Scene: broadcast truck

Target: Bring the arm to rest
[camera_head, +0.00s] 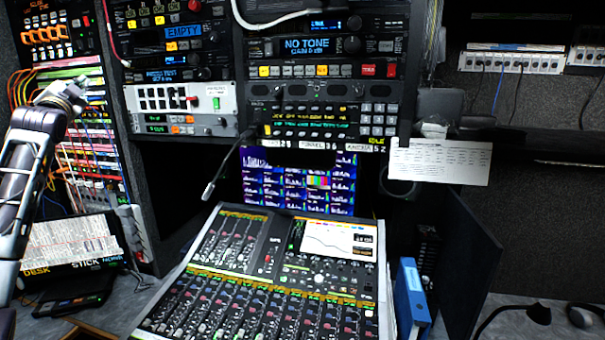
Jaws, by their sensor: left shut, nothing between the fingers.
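My left arm (22,175) rises along the left edge of the head view. Its gripper (70,92) is raised in front of the patch panel with coloured cables. The gripper looks shut, with nothing seen in it. It is well left of the mixing console and above the desk. My right gripper is not in view.
A mixing console (270,282) fills the front middle of the desk, with a screen (300,180) behind it. Equipment racks (320,70) stand above. Cables (30,90) hang near my left gripper. A blue binder (411,300) stands right of the console. A gooseneck (515,308) is at lower right.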

